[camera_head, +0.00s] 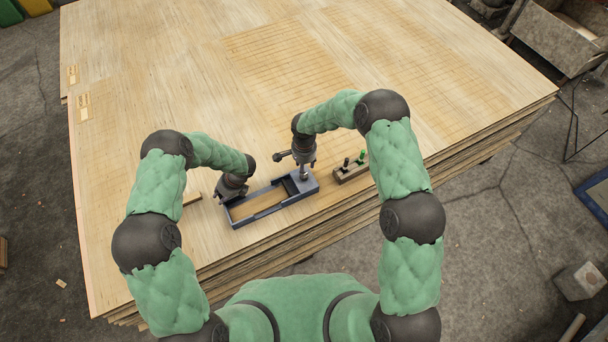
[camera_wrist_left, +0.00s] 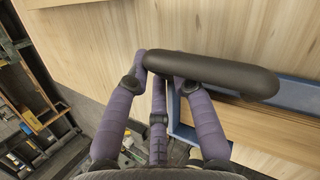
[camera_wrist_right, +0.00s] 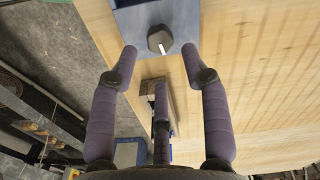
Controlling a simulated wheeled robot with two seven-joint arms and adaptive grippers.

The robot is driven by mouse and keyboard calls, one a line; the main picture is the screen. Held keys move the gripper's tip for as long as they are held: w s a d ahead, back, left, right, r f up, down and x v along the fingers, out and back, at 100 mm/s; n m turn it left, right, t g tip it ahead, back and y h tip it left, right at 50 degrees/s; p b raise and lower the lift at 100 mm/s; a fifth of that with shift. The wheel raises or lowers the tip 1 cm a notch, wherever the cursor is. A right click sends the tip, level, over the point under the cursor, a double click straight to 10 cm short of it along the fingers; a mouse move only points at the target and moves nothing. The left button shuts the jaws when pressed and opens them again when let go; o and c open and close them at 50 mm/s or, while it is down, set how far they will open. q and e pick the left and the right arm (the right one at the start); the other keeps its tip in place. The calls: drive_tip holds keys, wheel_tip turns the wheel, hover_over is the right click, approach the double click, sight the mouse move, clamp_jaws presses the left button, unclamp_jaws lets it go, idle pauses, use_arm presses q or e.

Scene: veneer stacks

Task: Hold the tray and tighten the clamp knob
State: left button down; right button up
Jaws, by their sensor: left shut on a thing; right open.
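The blue tray (camera_head: 262,215) is a rectangular frame lying flat near the front edge of the veneer stack, with bare wood-coloured surface inside it. My left gripper (camera_head: 224,196) is at its left end. In the left wrist view its fingers (camera_wrist_left: 163,75) are shut on a dark rounded handle (camera_wrist_left: 225,76) beside the blue frame. The clamp knob (camera_wrist_right: 160,39) is dark and faceted with a white line, on the tray's blue right-end block (camera_wrist_right: 135,22). My right gripper (camera_wrist_right: 160,52) is open, its fingers on either side of the knob and apart from it.
A small brown block (camera_head: 350,174) with black and green upright pegs stands just right of the tray. The veneer stack (camera_head: 230,80) is mostly clear behind. Its front edge runs close to the tray. A grey metal bin (camera_head: 556,38) stands on the floor at the right.

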drive_tip(key=shift+r, duration=0.1)
wheel_tip(320, 180, up, 7)
idle(1.0)
drive_tip(key=shift+n, duration=0.6)
wheel_tip(320, 180, down, 5)
drive_tip(key=shift+f, duration=4)
drive_tip(key=c, duration=0.8)
